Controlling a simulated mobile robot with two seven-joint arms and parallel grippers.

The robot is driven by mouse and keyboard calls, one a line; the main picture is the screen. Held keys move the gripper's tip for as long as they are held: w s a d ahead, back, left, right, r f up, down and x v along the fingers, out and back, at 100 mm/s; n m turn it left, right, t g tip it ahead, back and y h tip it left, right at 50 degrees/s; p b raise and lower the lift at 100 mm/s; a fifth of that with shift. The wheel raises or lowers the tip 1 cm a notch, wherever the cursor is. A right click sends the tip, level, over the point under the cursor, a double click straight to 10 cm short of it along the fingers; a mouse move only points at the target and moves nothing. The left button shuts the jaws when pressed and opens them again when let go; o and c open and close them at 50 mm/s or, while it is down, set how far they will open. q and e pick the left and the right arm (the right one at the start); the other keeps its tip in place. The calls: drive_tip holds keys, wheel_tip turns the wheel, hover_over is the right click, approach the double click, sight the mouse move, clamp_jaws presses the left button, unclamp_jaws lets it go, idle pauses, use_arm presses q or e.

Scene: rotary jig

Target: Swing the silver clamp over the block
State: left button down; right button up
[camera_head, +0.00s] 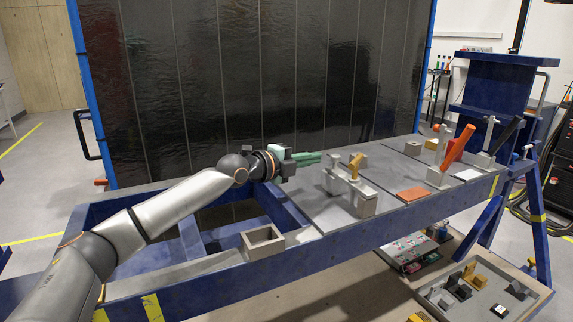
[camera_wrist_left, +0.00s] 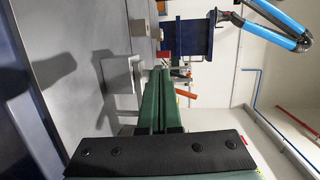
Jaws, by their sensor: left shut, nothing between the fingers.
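My left gripper (camera_head: 318,157) has green fingers pressed together, with nothing between them. It is above the blue bench, at the left side of the nearest fixture. The fingers also fill the middle of the left wrist view (camera_wrist_left: 160,78). The nearest fixture has a silver-grey clamp (camera_head: 336,172), an orange-yellow handle (camera_head: 355,162) and a grey block (camera_head: 366,204) at its front. The fingertips are close to the clamp; I cannot tell whether they touch. In the wrist view a pale grey fixture part (camera_wrist_left: 120,80) is left of the fingers. My right gripper is not in view.
Farther right stand a fixture with an orange lever (camera_head: 458,145) and another with a black lever (camera_head: 507,133). An orange plate (camera_head: 412,194) and a white plate (camera_head: 467,175) lie flat. An open grey box (camera_head: 262,242) sits at the bench's front left. A dark screen (camera_head: 250,80) stands behind.

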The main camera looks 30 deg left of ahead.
use_arm(q)
drive_tip(key=v, duration=0.9)
drive_tip(key=shift+s+b, duration=0.2)
drive_tip(key=shift+b, duration=0.25)
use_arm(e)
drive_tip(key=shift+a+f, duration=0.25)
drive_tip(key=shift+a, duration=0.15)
use_arm(q)
drive_tip(key=shift+s+a+f, duration=0.1)
drive_tip(key=shift+a, duration=0.05)
